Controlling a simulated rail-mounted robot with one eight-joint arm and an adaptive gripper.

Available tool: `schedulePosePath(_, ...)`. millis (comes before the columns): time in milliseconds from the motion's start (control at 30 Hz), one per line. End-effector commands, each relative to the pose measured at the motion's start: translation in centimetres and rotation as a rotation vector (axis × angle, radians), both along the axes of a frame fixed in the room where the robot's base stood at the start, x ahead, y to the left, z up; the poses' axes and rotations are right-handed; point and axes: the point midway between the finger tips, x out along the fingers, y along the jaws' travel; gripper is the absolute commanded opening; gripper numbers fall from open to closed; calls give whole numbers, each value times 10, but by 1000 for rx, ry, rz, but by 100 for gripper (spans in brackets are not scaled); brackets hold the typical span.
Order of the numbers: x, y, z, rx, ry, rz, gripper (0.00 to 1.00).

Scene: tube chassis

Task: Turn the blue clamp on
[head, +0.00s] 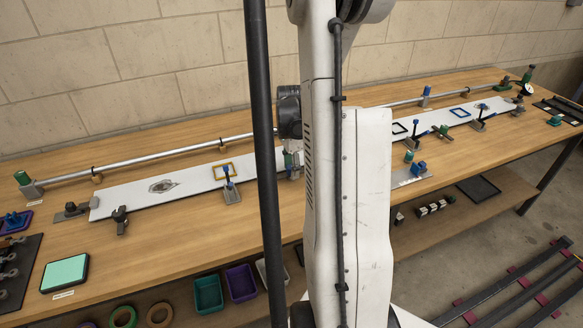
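One blue clamp (229,184) stands at the front edge of the long white board, by a yellow frame. The dark end of my arm, my gripper (289,116), shows partly beside the white link above the board.
A metal tube (150,157) runs along the back, with a green-topped post (24,180) at its left end. A grey bracket (411,176) with blue and green parts sits at the front edge. A teal pad (65,272) lies front left. Bins (208,293) are on the lower shelf.

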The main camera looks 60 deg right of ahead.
Motion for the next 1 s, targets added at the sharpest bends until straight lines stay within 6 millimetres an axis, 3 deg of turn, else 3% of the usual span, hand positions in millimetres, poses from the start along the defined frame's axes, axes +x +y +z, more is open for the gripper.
schedulePosePath(33, 0, 0, 0, 0, 0, 0, 28)
schedulePosePath(267, 0, 0, 0, 0, 0, 0, 0)
schedulePosePath(667, 0, 0, -1, 0, 0, 82, 0)
schedulePosePath(1000, 0, 0, -2, 0, 0, 354, 0)
